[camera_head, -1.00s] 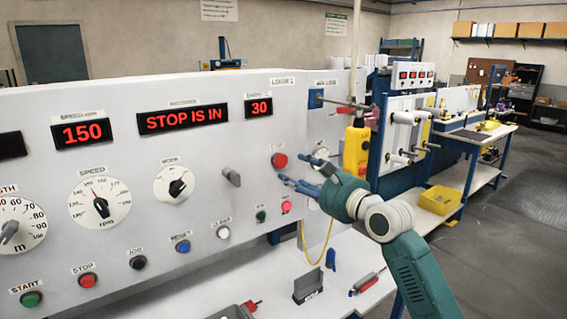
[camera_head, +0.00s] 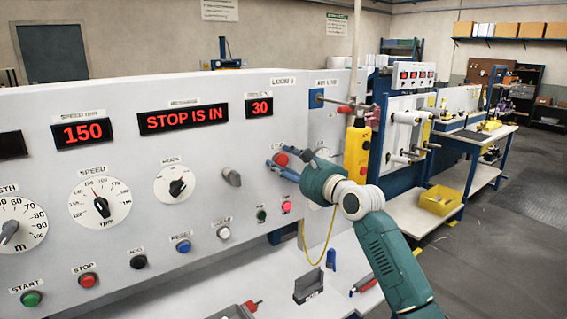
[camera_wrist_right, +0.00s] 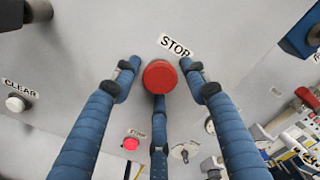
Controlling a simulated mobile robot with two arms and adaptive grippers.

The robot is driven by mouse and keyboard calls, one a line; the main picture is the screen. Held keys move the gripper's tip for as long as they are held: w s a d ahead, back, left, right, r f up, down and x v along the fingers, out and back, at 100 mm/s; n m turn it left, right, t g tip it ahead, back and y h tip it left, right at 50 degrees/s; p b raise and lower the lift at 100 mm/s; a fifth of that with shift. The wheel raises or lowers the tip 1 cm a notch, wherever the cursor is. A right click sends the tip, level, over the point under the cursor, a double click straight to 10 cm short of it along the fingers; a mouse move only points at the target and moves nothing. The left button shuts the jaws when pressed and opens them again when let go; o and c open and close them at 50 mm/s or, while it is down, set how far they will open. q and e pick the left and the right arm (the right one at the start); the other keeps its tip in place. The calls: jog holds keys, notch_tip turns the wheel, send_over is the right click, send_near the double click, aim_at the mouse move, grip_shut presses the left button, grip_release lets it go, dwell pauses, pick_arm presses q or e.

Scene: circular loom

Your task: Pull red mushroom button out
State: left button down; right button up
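The red mushroom button (camera_head: 281,160) sits on the upright white panel, right of the grey lever and below the "30" display. In the right wrist view the red button (camera_wrist_right: 160,77) shows from the front, under a "STOP" label. My right gripper (camera_head: 278,162) has its blue fingers at the button. In the right wrist view the right gripper (camera_wrist_right: 160,74) has two fingers at either side of the button and one below it, spread apart. A narrow gap shows beside the side fingertips; contact at the lower finger cannot be told. My left gripper is not in view.
A yellow box (camera_head: 356,152) hangs to the right. A white shelf with tools lies below.

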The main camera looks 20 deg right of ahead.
grip_shut()
jog(key=shift+s+d+p, duration=0.1)
jog(key=shift+s+p, duration=0.15)
jog(key=shift+p, duration=0.05)
jog(key=shift+o, duration=2.3)
grip_release()
jog(key=shift+s+d, duration=0.15)
jog(key=shift+s, duration=0.2)
jog(key=p+v, duration=0.3)
jog(key=v, duration=0.4)
jog(key=shift+s, duration=0.15)
